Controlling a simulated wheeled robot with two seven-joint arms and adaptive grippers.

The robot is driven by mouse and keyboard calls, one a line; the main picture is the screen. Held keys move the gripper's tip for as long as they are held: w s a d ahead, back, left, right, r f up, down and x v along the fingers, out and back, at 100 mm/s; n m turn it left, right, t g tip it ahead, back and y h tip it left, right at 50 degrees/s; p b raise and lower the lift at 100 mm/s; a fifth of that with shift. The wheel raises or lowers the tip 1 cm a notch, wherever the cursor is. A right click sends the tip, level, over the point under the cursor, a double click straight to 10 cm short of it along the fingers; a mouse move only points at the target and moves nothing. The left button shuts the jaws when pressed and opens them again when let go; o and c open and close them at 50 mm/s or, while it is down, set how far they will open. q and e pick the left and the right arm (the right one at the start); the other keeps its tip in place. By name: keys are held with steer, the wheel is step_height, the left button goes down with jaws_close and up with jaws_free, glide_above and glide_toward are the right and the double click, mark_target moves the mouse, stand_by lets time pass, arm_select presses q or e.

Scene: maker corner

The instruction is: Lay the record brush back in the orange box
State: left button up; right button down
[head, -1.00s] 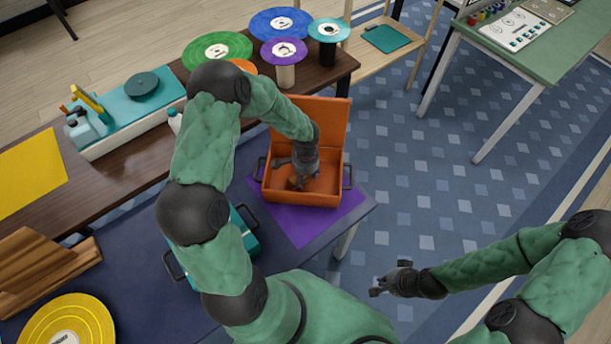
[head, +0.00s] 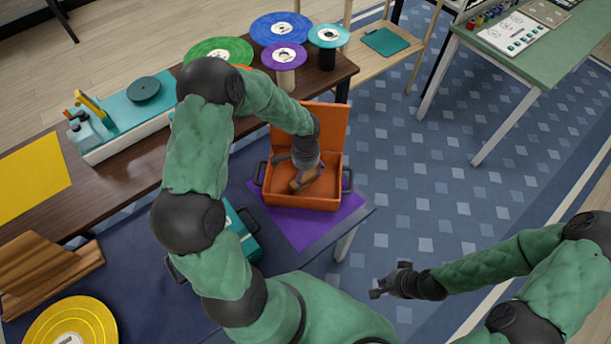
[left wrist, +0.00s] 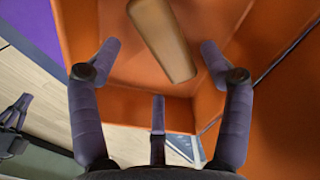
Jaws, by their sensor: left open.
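The orange box (head: 331,127) stands with its lid up on a purple mat. The record brush (left wrist: 161,40), a long brown block with rounded edges, is inside the box in the left wrist view. It also shows in the head view (head: 308,179), partly hidden by my gripper. My left gripper (head: 296,172) is over the box, pointing down into it. In the left wrist view (left wrist: 157,62) its fingers are spread, one on each side of the brush and apart from it. My right gripper (head: 377,288) hangs over the blue rug, away from the box; its jaw opening is unclear.
The purple mat (head: 315,231) lies at the table corner. A teal case (head: 243,238) stands left of the box, partly behind my left arm. Records on stands, including a purple one (head: 284,55), are on the wooden table behind. A yellow record (head: 68,325) lies front left.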

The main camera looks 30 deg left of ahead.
mark_target(306, 179)
arm_select(q)
step_height(306, 179, up, 7)
steer(key=p, duration=0.1)
steer(key=shift+p, duration=0.35)
stand_by(0.4)
